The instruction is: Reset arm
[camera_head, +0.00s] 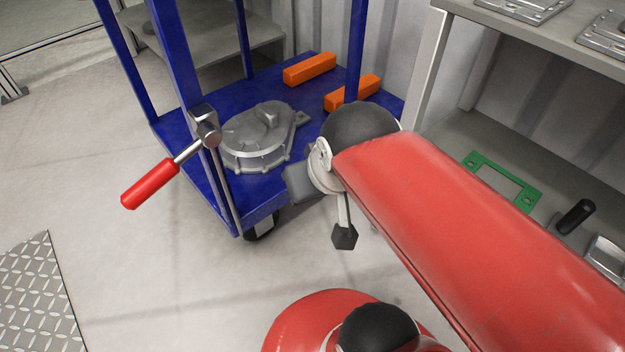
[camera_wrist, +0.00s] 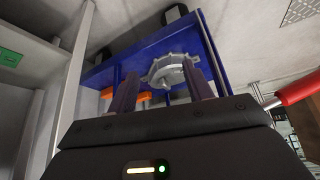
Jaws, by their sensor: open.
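My gripper (camera_wrist: 160,92) shows in the wrist view with its two dark fingers apart and nothing between them. Beyond the fingers, a grey metal housing (camera_wrist: 172,70) sits on a blue cart (camera_wrist: 150,45). In the head view my red arm reaches from the lower right toward the cart (camera_head: 180,127), and a dark fingertip shows below its end. The same grey housing (camera_head: 257,137) lies on the cart's deck, left of my arm's end. My gripper looks apart from the housing; most of it is hidden behind my arm.
Two orange blocks (camera_head: 310,69) lie at the deck's back. A red-handled lever (camera_head: 150,183) sticks out from the cart's post. A grey shelf (camera_head: 540,38) at right holds metal plates above and a green frame (camera_head: 503,182) below. The floor in front of the cart is clear.

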